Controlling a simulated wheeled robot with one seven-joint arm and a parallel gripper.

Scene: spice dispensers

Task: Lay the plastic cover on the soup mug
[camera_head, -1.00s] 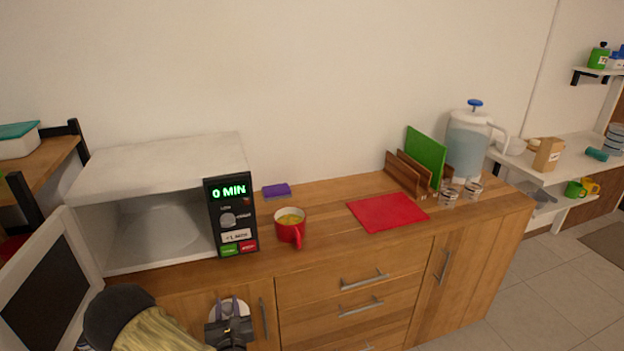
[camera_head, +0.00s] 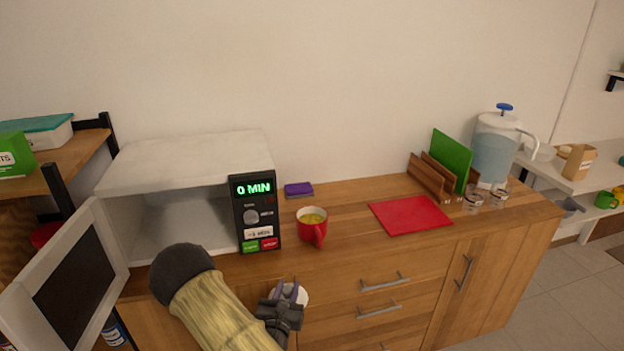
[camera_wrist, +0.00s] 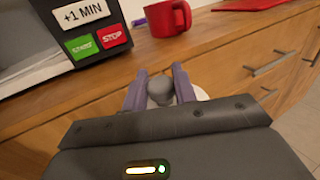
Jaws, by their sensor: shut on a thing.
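The red soup mug (camera_head: 311,228) with yellow soup stands on the wooden counter, just right of the microwave; its handle faces the front. It also shows in the wrist view (camera_wrist: 168,18). My gripper (camera_head: 288,291) is in front of the counter's edge, below and a little left of the mug. It is shut on the knob of the white plastic cover (camera_head: 303,296). In the wrist view my gripper (camera_wrist: 160,88) has its fingers on the grey knob, and the cover's white rim (camera_wrist: 201,94) shows beside the right finger; the rest is hidden.
The microwave (camera_head: 185,160) stands open at left, its door (camera_head: 75,283) swung out to the front. A purple sponge (camera_head: 298,190) lies behind the mug. A red mat (camera_head: 410,215) lies to the right. The counter between mug and mat is clear.

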